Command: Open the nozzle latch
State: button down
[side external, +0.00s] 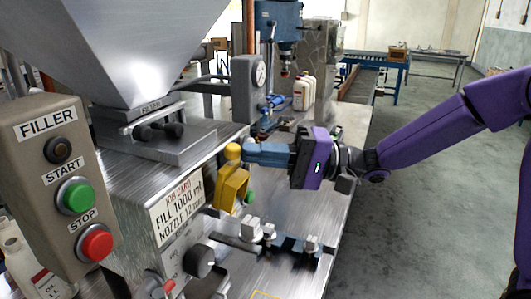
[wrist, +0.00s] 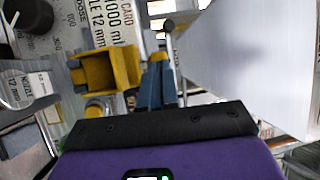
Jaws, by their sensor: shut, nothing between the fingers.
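A yellow bracket-like part (side external: 230,186), apparently the nozzle latch, is on the front of the steel filler, below the job card's upper edge level. A rounded yellow knob (side external: 232,152) stands at its top. In the wrist view the yellow part (wrist: 108,72) shows as an open box shape left of my fingers. My gripper (side external: 248,153) reaches in from the right, its blue fingers shut and empty, with the tips beside the yellow knob. I cannot tell whether they touch it. In the wrist view the shut fingers (wrist: 158,62) point up the picture. The nozzle itself is not clear.
A green button (side external: 249,197) is beside the yellow part. A job card (side external: 176,208) and black dial (side external: 199,260) are on the filler front. A rail with small nozzle-like fittings (side external: 310,243) stands below my gripper.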

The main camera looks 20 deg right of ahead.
jog(key=shift+w+a+r+m+g+h, duration=0.3)
jog(key=shift+w+a+r+m+h, duration=0.3)
jog(key=shift+w+a+h, duration=0.35)
jog(key=shift+w+a+r+h, duration=0.25)
jog(key=shift+w+a+r, duration=0.05)
jog(key=shift+w+a, duration=0.4)
